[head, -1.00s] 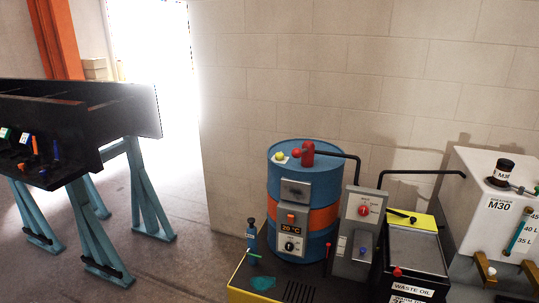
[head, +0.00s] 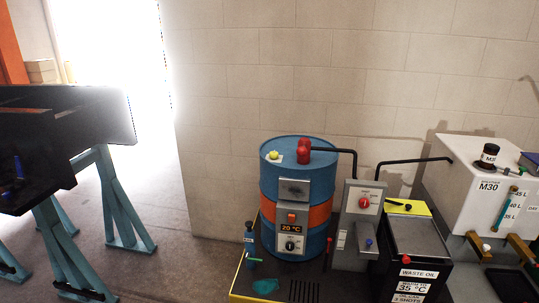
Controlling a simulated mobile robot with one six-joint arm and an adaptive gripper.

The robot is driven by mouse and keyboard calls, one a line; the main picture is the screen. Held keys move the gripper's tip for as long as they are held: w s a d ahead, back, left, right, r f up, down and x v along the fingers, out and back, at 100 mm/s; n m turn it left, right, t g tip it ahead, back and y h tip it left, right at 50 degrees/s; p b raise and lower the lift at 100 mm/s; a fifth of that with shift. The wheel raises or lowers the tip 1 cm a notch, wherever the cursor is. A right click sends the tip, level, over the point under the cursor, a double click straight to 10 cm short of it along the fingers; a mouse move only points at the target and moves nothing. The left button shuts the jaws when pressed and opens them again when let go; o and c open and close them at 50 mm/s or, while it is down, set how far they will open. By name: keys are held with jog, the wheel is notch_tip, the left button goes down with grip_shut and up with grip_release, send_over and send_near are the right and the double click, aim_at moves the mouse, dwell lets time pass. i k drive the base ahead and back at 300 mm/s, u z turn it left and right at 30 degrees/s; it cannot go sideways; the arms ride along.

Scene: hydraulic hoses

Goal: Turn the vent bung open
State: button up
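A blue drum (head: 283,212) with an orange band stands by the wall on a dark, yellow-edged platform. On its top, at the left, sits a small yellow-green knob on a pale plate, which looks like the vent bung (head: 274,155). Whether the bung is turned cannot be told at this size. A red fitting (head: 303,151) stands beside it on the drum top, with a black pipe leading right. The drum front carries a panel reading 20 °C (head: 291,227) with a dial below it. My gripper is not in view.
A grey box with a red knob (head: 363,203) stands right of the drum. A black waste oil bin (head: 418,243) and a white M30 tank (head: 470,190) stand farther right. A black trough on blue trestles (head: 118,205) is at the left. Open floor (head: 180,265) lies between.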

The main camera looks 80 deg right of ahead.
aim_at(273, 155)
jog(key=u, duration=0.05)
jog(key=i, duration=0.1)
jog(key=z, duration=3)
